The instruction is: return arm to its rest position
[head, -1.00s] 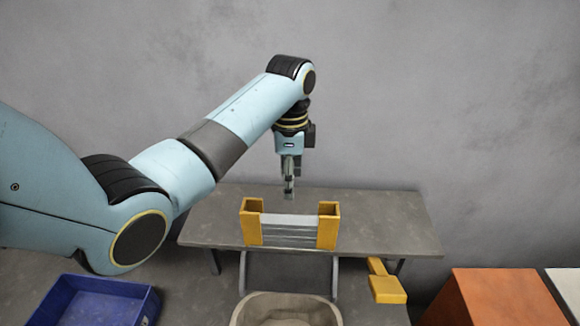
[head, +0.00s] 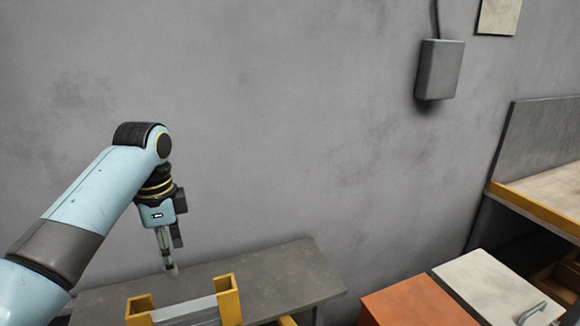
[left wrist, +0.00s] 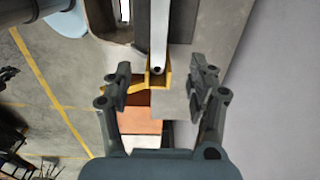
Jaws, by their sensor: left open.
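My left gripper (head: 171,268) hangs pointing down above the grey table (head: 290,277) in the head view, near the yellow-ended holder (head: 229,299) with grey metal pieces (head: 190,311) between its ends. In the left wrist view its two fingers (left wrist: 161,82) are spread apart with nothing between them. The holder also shows there beyond the fingertips, with one yellow end (left wrist: 158,76) and a long grey metal strip (left wrist: 159,30). My right gripper is in neither view.
An orange box (head: 415,303) and a pale box (head: 492,287) with a handle stand right of the table. A workbench (head: 545,188) with a yellow edge is at the far right. A grey wall box (head: 439,69) hangs on the wall. The table's right part is bare.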

